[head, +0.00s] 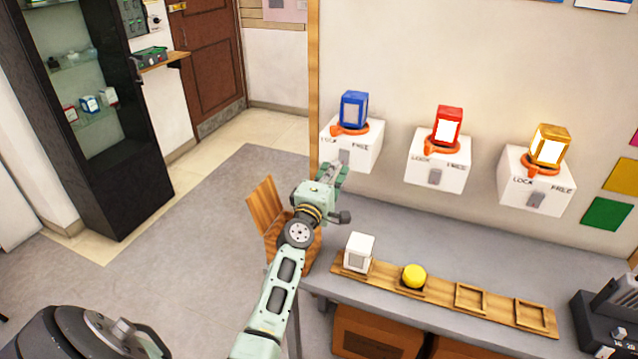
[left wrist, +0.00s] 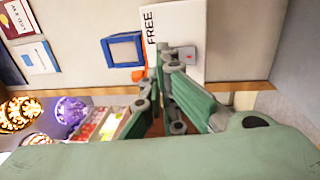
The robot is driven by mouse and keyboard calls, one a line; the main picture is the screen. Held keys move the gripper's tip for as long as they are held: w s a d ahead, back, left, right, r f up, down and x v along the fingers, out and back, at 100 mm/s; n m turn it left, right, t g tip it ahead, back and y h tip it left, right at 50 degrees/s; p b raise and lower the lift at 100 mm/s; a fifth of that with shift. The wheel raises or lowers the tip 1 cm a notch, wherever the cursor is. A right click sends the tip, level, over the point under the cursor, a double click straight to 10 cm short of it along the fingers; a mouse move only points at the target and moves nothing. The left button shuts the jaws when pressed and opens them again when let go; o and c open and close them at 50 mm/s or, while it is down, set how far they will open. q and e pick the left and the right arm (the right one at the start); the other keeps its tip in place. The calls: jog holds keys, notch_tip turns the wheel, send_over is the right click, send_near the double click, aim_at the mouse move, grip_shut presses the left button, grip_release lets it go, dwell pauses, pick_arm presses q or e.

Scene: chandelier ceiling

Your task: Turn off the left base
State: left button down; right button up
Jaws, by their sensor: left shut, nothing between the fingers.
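The left base (head: 366,151) is a white wall-mounted box marked LOCK and FREE, with an orange ring (head: 349,129) on top and a blue lantern (head: 352,108) standing in it. Its grey switch (head: 344,157) is on the front face, partly hidden by my gripper. My left gripper (head: 338,170) is shut and empty, just in front of and below that switch. In the left wrist view, the fingertips (left wrist: 172,64) are close beside the switch (left wrist: 187,54); I cannot tell if they touch. My right gripper is not in view.
Two similar bases hold a red lantern (head: 447,130) and a yellow lantern (head: 550,146) to the right. A wooden chair (head: 265,205) stands beside the arm.

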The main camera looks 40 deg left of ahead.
pick_arm(q)
jog(key=r+v, duration=0.1)
jog(key=v, duration=0.6)
jog(key=shift+r, duration=0.15)
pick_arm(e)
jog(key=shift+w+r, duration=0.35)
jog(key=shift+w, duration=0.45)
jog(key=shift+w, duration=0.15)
